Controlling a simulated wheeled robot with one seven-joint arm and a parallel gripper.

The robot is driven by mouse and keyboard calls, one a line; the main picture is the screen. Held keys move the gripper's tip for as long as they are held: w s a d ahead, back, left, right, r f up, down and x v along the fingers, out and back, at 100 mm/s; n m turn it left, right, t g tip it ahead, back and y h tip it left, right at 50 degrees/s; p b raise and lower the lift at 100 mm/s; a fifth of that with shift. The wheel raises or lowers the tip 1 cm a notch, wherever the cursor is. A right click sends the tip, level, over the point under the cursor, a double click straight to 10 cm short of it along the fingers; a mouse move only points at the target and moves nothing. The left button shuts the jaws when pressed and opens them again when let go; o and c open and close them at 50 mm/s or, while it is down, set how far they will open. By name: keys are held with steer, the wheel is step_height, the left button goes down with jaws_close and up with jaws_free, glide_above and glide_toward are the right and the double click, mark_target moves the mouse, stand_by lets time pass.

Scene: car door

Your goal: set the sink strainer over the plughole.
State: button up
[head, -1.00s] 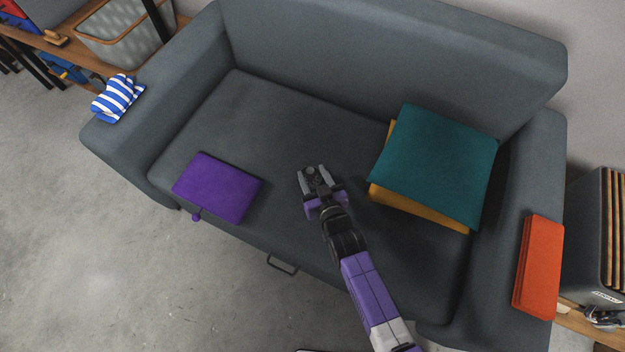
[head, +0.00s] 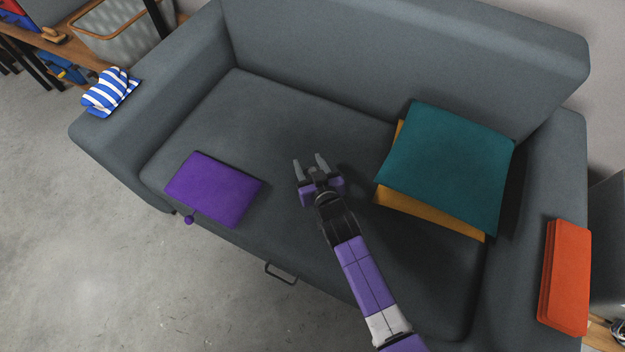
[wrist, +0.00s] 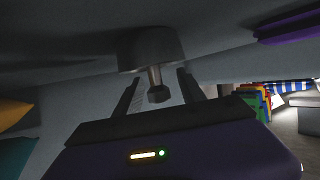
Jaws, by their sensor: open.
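My gripper (head: 311,166) is open over the middle of the grey sofa seat, between the purple cushion and the teal cushion. In the wrist view, where the scene appears upside down, my open gripper (wrist: 158,88) has a dark grey round piece with a thin stem and small knob (wrist: 157,78) at its fingertips. This may be the sink strainer. Its knob lies between the fingers, with gaps on both sides. I cannot make it out in the head view. No sink or plughole shows in any view.
The sofa (head: 300,110) has a purple cushion (head: 215,188) at left, a teal cushion (head: 450,160) over a mustard one (head: 430,214) at right. A striped cloth (head: 109,92) and an orange folded item (head: 566,275) lie on the arms. Bare floor (head: 100,240) is free in front.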

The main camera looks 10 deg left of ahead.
steer(key=shift+c, duration=0.2)
jaws_close()
steer(key=shift+r, duration=0.15)
